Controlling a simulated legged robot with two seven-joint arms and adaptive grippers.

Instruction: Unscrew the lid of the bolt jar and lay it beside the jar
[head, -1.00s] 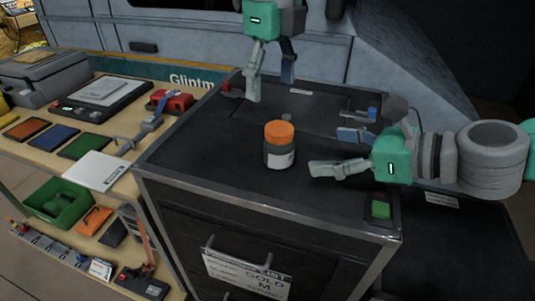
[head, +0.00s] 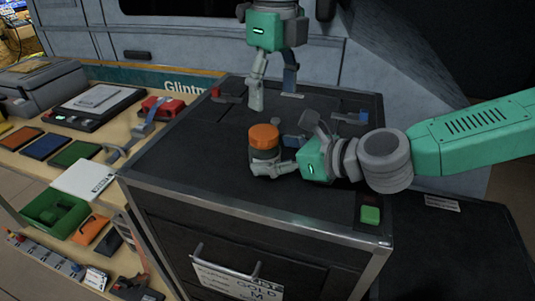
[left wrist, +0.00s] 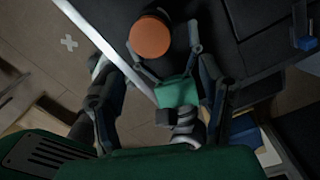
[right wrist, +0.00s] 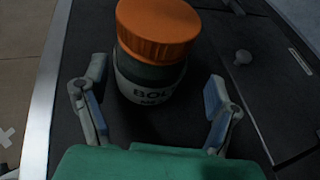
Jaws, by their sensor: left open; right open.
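The bolt jar (head: 264,155) stands upright on the dark cabinet top, a dark jar with a white label. Its orange lid (head: 264,135) is on it; the lid also shows in the left wrist view (left wrist: 150,36) and right wrist view (right wrist: 158,28). My right gripper (head: 277,157) is open, low beside the jar, with its fingers on either side of the jar's body. In the right wrist view, gaps show between the fingers and the jar (right wrist: 150,90). My left gripper (head: 273,99) is open and empty, pointing down behind the jar, apart from it.
The cabinet top (head: 190,150) has free room left of the jar. A green button (head: 370,214) sits near its right front corner. A red piece (head: 215,92) is at the back left edge. The wooden bench at left holds a red device (head: 163,106) and a green bin (head: 55,214).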

